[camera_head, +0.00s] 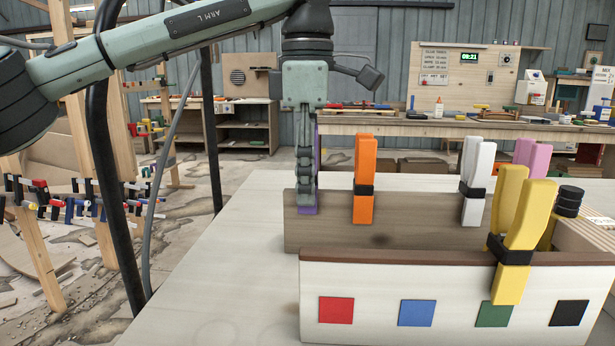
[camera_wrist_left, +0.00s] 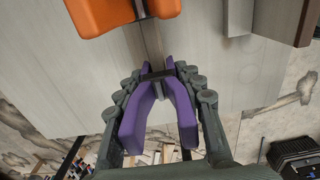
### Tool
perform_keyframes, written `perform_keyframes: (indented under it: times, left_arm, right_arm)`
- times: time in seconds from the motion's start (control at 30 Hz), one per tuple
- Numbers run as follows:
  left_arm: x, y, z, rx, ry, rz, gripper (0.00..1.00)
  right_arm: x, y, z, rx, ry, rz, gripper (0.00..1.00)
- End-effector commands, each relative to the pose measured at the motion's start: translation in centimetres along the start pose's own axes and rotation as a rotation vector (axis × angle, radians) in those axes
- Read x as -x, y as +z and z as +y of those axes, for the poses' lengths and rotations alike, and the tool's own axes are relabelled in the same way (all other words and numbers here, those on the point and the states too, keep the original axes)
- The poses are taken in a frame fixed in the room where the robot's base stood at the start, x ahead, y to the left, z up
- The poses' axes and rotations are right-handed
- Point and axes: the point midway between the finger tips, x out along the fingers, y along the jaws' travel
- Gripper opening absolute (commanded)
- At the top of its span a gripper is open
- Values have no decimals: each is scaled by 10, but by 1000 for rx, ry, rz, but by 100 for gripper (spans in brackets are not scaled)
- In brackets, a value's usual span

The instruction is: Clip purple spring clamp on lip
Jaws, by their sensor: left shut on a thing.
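The purple spring clamp (camera_head: 308,210) is held upright in my left gripper (camera_head: 306,180), at the left end of the back board (camera_head: 330,235). The fingers cover most of the clamp; its lower end shows in front of the board's upper face. In the left wrist view the purple clamp (camera_wrist_left: 183,108) has its two handles between the fingers of my left gripper (camera_wrist_left: 158,95), with the black band at its pivot. I cannot tell whether its jaws grip the board's lip. My right gripper is not in view.
An orange clamp (camera_head: 364,190) stands on the back board just right of my gripper. White (camera_head: 473,190), pink (camera_head: 528,152) and yellow (camera_head: 515,235) clamps stand farther right. A front board (camera_head: 375,285) carries coloured squares. The pale tabletop (camera_head: 225,265) is clear at left.

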Motion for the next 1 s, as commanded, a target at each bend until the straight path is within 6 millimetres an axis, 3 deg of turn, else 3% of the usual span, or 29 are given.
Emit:
perform_keyframes:
  times: [0.57, 0.6, 0.77, 1.0]
  left_arm:
    - [-10, 0, 0, 0, 0, 0, 0]
    - [-10, 0, 0, 0, 0, 0, 41]
    - [-10, 0, 0, 0, 0, 0, 61]
    - [-10, 0, 0, 0, 0, 0, 62]
  right_arm:
    - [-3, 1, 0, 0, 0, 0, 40]
    - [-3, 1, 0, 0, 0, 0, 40]
    - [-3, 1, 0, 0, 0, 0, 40]
    - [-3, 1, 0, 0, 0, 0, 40]
